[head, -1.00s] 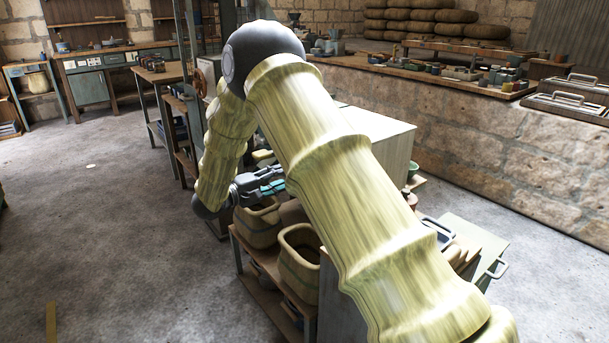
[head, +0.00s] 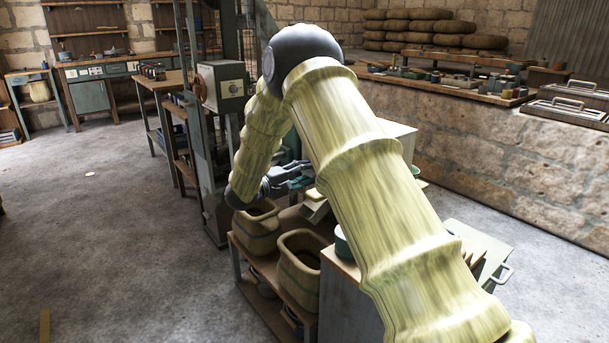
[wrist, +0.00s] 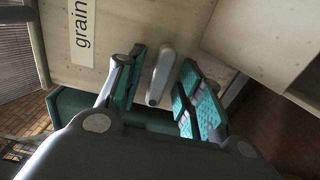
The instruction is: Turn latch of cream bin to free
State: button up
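The cream bin's front panel (wrist: 115,25) fills the upper part of the wrist view and carries a white label reading "grain". A grey, rounded latch lever (wrist: 161,75) stands on this panel. My gripper (wrist: 163,92) is open, with its teal-padded fingers on either side of the lever. Gaps show between the lever and the pads, though I cannot tell how deep it sits between them. In the head view my gripper (head: 292,175) is partly hidden. A pale box (head: 402,137), probably the cream bin, is mostly hidden behind my arm.
Two woven baskets (head: 300,268) stand on a low wooden shelf unit below my gripper. A green metal post machine (head: 215,130) stands close to the left of my arm. A stone wall runs along the right.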

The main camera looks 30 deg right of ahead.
grip_shut()
jog(key=shift+r+p, duration=0.15)
jog(key=shift+p, duration=0.3)
jog(key=m+p, duration=0.6)
jog(key=p, duration=0.1)
jog(key=shift+p, duration=0.35)
jog(key=m+p, duration=0.3)
jog(key=m, duration=0.6)
jog(key=m+p, duration=0.1)
jog(key=m, duration=0.1)
jog(key=shift+f+m, duration=0.2)
jog(key=shift+m, duration=0.2)
